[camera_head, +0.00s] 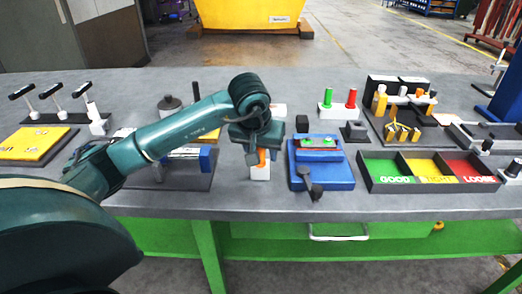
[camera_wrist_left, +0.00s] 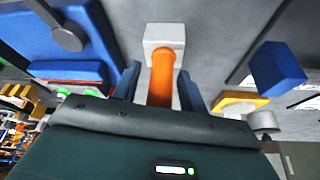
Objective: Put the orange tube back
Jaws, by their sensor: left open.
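The orange tube (camera_head: 262,157) stands upright at a small white block (camera_head: 260,173) on the front middle of the bench. In the left wrist view the orange tube (camera_wrist_left: 162,75) meets the white block (camera_wrist_left: 165,36) at its far end. My left gripper (camera_head: 258,151) is over the tube from above. Its open fingers (camera_wrist_left: 158,88) lie on both sides of the tube, with a gap visible at each side. The gripper hides the upper part of the tube in the head view. My right gripper is not in view.
A blue fixture (camera_head: 320,176) with a dark lever stands close right of the white block. A tray marked GOOD, TIGHT and LOOSE (camera_head: 428,187) lies farther right. A white stand (camera_head: 339,111) holds a green and a red tube behind. A blue block (camera_head: 207,158) is to the left.

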